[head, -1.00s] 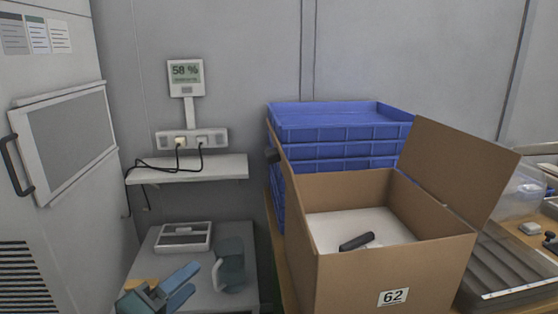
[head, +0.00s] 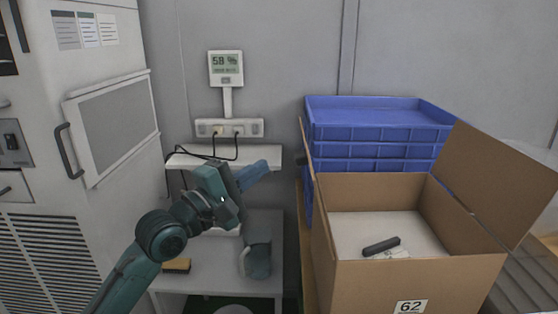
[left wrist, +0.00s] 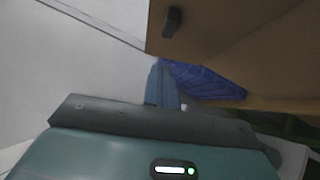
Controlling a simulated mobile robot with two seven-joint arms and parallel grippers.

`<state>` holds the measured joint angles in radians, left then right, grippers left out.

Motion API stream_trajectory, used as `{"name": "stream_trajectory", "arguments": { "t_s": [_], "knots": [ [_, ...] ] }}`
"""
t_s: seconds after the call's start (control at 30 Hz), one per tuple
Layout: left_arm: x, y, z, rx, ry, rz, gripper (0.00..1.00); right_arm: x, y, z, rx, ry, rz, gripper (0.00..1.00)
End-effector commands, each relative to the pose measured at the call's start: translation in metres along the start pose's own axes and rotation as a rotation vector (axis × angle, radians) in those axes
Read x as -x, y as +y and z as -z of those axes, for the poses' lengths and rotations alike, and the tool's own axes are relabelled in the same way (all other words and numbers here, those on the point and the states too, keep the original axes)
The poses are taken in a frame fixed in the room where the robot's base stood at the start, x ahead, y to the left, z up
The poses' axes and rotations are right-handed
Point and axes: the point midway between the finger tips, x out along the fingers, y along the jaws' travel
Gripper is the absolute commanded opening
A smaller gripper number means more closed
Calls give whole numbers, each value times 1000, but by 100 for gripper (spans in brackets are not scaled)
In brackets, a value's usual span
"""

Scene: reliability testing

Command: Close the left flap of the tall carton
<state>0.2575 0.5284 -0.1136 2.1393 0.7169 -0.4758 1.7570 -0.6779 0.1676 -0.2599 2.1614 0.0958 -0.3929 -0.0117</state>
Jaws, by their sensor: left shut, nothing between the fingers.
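The tall carton (head: 408,285) is brown, marked 62, and stands at the right in the head view. Its left flap (head: 306,140) stands up, almost edge-on to me, with a dark grip on its outer side. In the left wrist view, a brown carton panel (left wrist: 225,35) with a dark grip (left wrist: 172,22) fills the upper right. The right flap (head: 495,185) stands open, leaning outward. My left gripper (head: 268,167) is shut and empty, to the left of the left flap, apart from it in the head view. My right gripper is not in view.
Blue crates (head: 375,135) are stacked behind the carton. A wall shelf (head: 185,160) with cables lies behind my left gripper. A low grey table (head: 205,283) holds a teal-grey item (head: 257,255). Inside the carton, a dark object (head: 381,246) lies on a white surface.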

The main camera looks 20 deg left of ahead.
Motion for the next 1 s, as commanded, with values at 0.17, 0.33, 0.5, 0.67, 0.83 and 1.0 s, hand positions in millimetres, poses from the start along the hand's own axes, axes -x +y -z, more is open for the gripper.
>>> {"name": "stream_trajectory", "arguments": {
  "t_s": [0.17, 0.33, 0.5, 0.67, 0.83, 1.0],
  "knots": [
    [-24, 2, -18, 2, -3, -2, 0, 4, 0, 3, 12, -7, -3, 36],
    [-33, 0, -27, 1, -2, -1, 0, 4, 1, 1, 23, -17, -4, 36],
    [-35, 0, -29, 0, -1, 0, 0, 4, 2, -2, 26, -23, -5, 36],
    [-35, 0, -29, 0, -1, 0, 0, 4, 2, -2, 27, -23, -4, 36],
    [-36, 1, -28, -4, -1, 4, 0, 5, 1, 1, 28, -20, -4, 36],
    [-47, 6, -26, -31, 0, 30, 0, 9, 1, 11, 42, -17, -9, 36]
  ]
}}
